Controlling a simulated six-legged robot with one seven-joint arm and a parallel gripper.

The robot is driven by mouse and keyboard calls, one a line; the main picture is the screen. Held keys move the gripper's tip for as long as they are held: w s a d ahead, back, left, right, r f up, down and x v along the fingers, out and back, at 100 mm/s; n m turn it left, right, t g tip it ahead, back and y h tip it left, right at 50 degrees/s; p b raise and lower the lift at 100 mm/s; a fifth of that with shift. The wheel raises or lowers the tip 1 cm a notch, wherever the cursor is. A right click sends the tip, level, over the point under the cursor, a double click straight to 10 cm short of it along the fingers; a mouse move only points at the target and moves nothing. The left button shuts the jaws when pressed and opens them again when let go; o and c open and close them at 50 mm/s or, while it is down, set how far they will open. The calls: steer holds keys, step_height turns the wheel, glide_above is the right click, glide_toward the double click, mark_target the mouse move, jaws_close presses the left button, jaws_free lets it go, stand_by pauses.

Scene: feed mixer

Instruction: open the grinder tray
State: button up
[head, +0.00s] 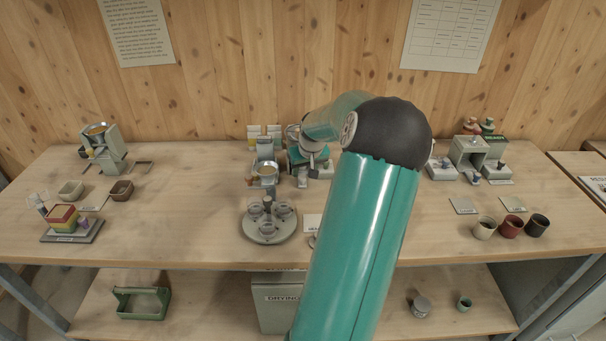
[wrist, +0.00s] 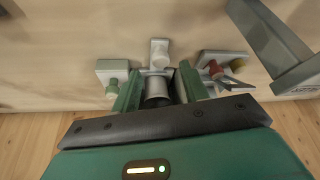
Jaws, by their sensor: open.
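My gripper is open in the wrist view (wrist: 158,78); its two green fingers stand on either side of a grey cylindrical part (wrist: 157,88). I cannot tell whether they touch it. A pale handle-like piece (wrist: 160,52) sticks out just beyond the fingertips. I cannot tell for certain which part is the grinder tray. In the head view my gripper is mostly hidden behind my arm, near a green and grey machine (head: 297,158) at the back middle of the bench, which may be the grinder.
A pale block with a green knob (wrist: 112,75) and a grey base with red and yellow parts (wrist: 222,68) flank the fingers closely. A grey frame (wrist: 285,60) stands to the right. A round stand with cups (head: 268,237) is at the bench front.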

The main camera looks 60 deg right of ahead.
mark_target(302, 177)
steer(key=shift+x, duration=1.7)
steer(key=shift+w, duration=0.1)
jaws_close()
steer(key=s+a, duration=0.1)
steer(key=a, duration=0.2)
steer(key=s+a, duration=0.2)
steer(key=a, duration=0.1)
steer(key=s+a, duration=0.1)
steer(key=a, duration=0.2)
steer(key=shift+s+a+r, duration=0.1)
steer(key=shift+s, duration=0.2)
jaws_free()
steer(key=shift+r, duration=0.1)
